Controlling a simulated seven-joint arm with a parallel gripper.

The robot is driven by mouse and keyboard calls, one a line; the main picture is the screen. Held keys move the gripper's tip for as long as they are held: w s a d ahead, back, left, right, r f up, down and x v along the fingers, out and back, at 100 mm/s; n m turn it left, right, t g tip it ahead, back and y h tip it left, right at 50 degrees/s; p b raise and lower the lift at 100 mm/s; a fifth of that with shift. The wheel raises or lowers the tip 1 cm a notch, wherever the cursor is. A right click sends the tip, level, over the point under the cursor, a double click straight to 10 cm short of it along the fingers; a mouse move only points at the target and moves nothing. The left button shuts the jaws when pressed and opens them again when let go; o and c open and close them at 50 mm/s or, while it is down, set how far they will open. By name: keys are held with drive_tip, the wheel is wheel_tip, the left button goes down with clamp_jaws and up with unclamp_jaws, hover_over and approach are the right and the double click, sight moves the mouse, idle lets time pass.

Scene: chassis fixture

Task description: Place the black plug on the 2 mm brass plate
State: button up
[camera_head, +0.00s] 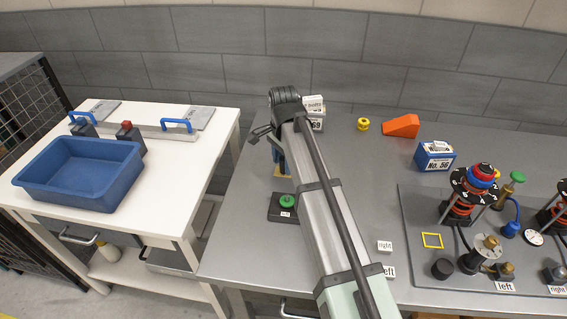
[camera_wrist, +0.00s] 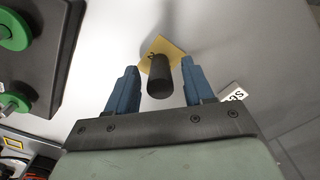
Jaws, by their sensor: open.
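The brass plate (camera_wrist: 174,48) lies flat on the grey bench and carries a partly hidden mark; an edge of it shows in the head view (camera_head: 283,173). The black plug (camera_wrist: 159,80) stands upright on the plate in the wrist view, its base within the plate's outline. My gripper (camera_wrist: 159,67) is open, with one blue finger on each side of the plug and a visible gap at both sides. In the head view my arm hides the plug and most of the gripper (camera_head: 279,162).
A dark block with a green knob (camera_head: 287,202) stands just in front of the plate.

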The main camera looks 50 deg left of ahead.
wheel_tip(320, 180, up, 11)
idle(0.4)
drive_tip(key=shift+r, duration=0.1)
idle(0.4)
